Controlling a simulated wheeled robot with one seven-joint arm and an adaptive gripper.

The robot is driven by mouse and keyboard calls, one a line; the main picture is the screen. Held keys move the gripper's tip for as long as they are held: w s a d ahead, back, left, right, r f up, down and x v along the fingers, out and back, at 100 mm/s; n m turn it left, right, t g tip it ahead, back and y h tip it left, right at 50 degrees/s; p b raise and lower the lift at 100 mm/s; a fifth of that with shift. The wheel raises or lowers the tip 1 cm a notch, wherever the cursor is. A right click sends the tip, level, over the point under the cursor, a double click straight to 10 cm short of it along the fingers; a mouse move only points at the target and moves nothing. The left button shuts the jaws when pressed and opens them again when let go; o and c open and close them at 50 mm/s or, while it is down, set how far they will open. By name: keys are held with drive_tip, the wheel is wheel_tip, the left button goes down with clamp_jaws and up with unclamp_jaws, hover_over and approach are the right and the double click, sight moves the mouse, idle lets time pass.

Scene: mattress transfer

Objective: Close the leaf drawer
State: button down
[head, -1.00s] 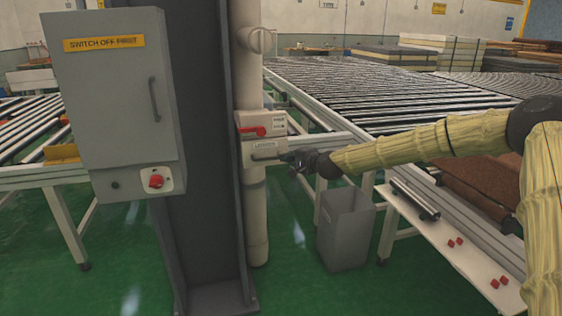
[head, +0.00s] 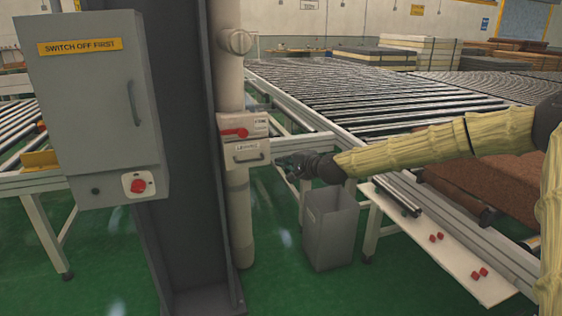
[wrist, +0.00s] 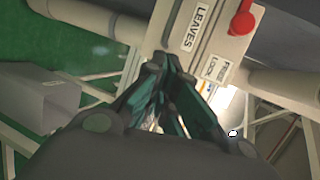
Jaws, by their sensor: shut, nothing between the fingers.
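The leaf drawer (head: 247,153) is a small pale box front with a "LEAVES" label and a dark handle, below a red lever on the grey-white pipe. It appears to jut out slightly; how far it is open I cannot tell. In the wrist view its label (wrist: 194,27) shows at the top, beyond my fingers. My gripper (head: 284,163) is shut and empty, just right of the drawer with a small gap in the head view. In the wrist view the fingertips (wrist: 163,66) are together, below the labelled front; contact is not visible.
The red lever (head: 234,132) is above the drawer. A dark column (head: 178,150) and a grey switch cabinet (head: 95,100) stand to the left. A grey bin (head: 330,235) is below my gripper. A roller conveyor (head: 370,95) runs behind it.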

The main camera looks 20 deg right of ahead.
drive_tip(key=shift+v, duration=2.85)
drive_tip(key=s+a+f+n+g+p, duration=0.15)
drive_tip(key=s+a+f, duration=0.35)
drive_tip(key=f, duration=0.5)
drive_tip(key=s+a+f+n+g+h, duration=0.1)
drive_tip(key=s+a+f+n+g, duration=0.2)
drive_tip(key=s+f, duration=0.6)
drive_tip(key=s+a+f+n+g+p, duration=0.1)
drive_tip(key=s+a+f+n+g, duration=0.25)
drive_tip(key=f, duration=0.85)
drive_tip(key=s+f+n+g+h+p, duration=0.1)
drive_tip(key=s+f, duration=0.4)
drive_tip(key=s, duration=0.5)
drive_tip(key=s+f+n+g+h+p, duration=0.15)
drive_tip(key=s+f, duration=0.35)
drive_tip(key=s, duration=0.6)
drive_tip(key=s+d+f+n+g, duration=0.1)
drive_tip(key=s, duration=0.7)
drive_tip(key=s+d+f+n+g+h+p, duration=0.1)
drive_tip(key=s+d+f+n+g, duration=0.1)
drive_tip(key=s, duration=0.7)
drive_tip(key=shift+s+d, duration=0.25)
drive_tip(key=shift+s, duration=0.05)
drive_tip(key=c, duration=2.2)
unclamp_jaws()
drive_tip(key=shift+n+g, duration=0.25)
